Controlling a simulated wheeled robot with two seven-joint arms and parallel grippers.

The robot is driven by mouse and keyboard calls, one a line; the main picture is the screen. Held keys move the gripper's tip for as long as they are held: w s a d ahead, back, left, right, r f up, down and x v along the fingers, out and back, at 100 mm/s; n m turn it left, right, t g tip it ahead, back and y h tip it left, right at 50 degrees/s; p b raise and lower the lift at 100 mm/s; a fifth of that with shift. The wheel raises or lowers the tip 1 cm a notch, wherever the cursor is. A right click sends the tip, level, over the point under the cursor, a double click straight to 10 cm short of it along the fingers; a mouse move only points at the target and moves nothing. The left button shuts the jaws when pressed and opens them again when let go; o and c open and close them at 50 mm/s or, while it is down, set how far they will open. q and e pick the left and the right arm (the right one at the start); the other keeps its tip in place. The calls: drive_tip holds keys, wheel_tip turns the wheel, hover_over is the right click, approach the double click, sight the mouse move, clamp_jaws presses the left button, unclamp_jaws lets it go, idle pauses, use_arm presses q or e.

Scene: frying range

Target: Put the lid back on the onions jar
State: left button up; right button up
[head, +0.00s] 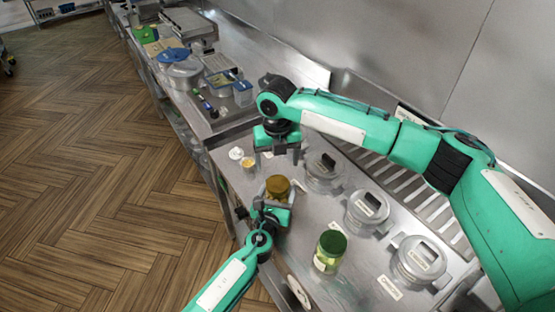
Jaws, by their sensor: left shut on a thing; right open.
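My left gripper (271,210) is shut on an amber-topped jar (277,186) near the counter's front edge. I cannot tell whether its top is a lid or its contents. My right gripper (279,152) is open, pointing down over the counter beyond that jar, with nothing visible between its fingers. A small white round piece (236,153) and a small pale-yellow container (248,163) lie left of the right gripper. No label reading onions is legible, so I cannot tell which jar that is.
Several clear-and-grey lidded canisters (418,260) stand in a row to the right, before a slotted metal strip (400,180). Some steel counter around the green-lidded jar is bare.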

sight(278, 183)
drive_tip(key=shift+s, duration=0.2)
drive_tip(key=shift+f, duration=4.05)
